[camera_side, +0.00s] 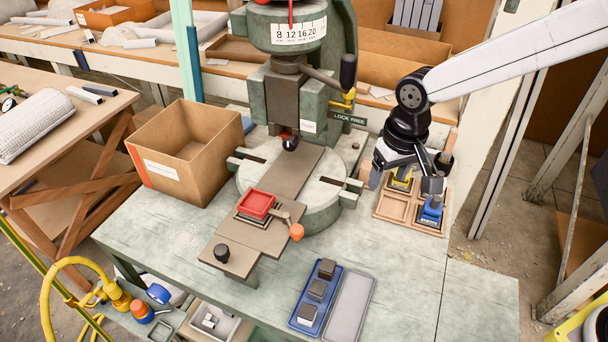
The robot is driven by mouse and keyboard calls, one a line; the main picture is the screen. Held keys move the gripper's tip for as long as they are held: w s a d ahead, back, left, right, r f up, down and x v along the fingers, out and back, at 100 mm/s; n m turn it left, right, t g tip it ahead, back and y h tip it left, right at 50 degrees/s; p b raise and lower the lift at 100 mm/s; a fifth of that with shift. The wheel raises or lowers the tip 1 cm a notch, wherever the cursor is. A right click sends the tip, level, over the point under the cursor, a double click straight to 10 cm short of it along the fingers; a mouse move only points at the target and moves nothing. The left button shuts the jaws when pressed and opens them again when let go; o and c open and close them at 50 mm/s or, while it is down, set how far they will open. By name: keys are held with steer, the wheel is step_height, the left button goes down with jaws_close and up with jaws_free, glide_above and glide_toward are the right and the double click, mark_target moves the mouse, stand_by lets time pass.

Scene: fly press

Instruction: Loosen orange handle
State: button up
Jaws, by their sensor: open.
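The orange handle (296,232) is a round knob on a short lever beside the red square piece (256,204). Both sit on the grey slide plate (236,249) in front of the press's round table. My gripper (404,190) is at the right, over the wooden tray (395,207), well apart from the orange handle. I cannot tell whether the jaws touch either block.
The green fly press (305,85) stands at the back with a black-gripped lever (348,72). An open cardboard box (185,150) is left of it. A blue tray (303,322) with grey blocks and a grey lid (350,308) lie in front. The right front bench is clear.

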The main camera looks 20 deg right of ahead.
steer(key=w+a, duration=0.2)
steer(key=a, duration=0.7)
steer(key=g, duration=0.1)
glide_above(297, 228)
steer(key=shift+a+r, duration=0.1)
steer(key=shift+r, duration=0.15)
steer(key=shift+f, duration=3.9)
jaws_close()
